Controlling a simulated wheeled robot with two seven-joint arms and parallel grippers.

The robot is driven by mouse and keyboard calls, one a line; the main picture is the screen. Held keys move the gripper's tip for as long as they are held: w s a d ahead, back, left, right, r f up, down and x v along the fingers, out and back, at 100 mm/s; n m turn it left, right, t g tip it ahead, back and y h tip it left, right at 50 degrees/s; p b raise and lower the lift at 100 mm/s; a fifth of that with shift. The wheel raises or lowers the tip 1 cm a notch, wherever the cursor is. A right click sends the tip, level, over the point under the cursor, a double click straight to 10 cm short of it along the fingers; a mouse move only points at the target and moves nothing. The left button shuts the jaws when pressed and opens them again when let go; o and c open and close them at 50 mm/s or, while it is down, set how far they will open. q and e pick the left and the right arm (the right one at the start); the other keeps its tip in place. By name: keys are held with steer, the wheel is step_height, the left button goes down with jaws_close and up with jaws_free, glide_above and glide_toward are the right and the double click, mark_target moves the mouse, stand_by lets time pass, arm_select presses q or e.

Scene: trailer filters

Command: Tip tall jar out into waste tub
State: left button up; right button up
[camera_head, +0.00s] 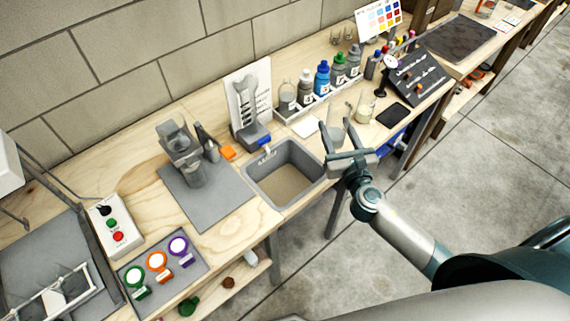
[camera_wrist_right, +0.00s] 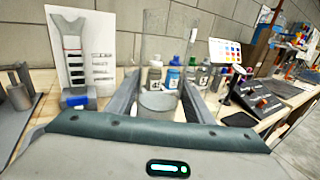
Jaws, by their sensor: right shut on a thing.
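My right gripper (camera_head: 340,145) is shut on a clear tall jar (camera_head: 336,126), which stands upright between the fingers. In the right wrist view the jar (camera_wrist_right: 166,45) rises between the two fingers (camera_wrist_right: 158,95), with a greyish layer low inside it. I cannot tell whether its base touches the bench. The waste tub (camera_head: 256,184) is an open grey square bin just left of the gripper, with a flat brownish bottom. The jar is beside the tub, not over it. My left gripper is not in view.
A small pale-filled jar (camera_head: 365,110) and a black pad (camera_head: 392,115) lie right of the gripper. A grey mat with a device (camera_head: 205,195) is left of the tub.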

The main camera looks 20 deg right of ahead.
steer(key=s+a+r+n+y+p, duration=0.1)
steer(key=a+r+n+y+p, duration=0.1)
steer(key=a, duration=0.6)
steer(key=s+a+r+n+g+y+p, duration=0.1)
steer(key=a+r+n+y+p, duration=0.1)
steer(key=a, duration=0.7)
steer(key=s+a+r+n+y+p, duration=0.1)
steer(key=a+y+p, duration=0.3)
steer(key=a, duration=0.5)
steer(key=shift+a+r+n+y, duration=0.2)
steer(key=shift+r+n+y, duration=0.15)
steer(key=shift+r, duration=0.45)
steer(key=shift+r, duration=0.15)
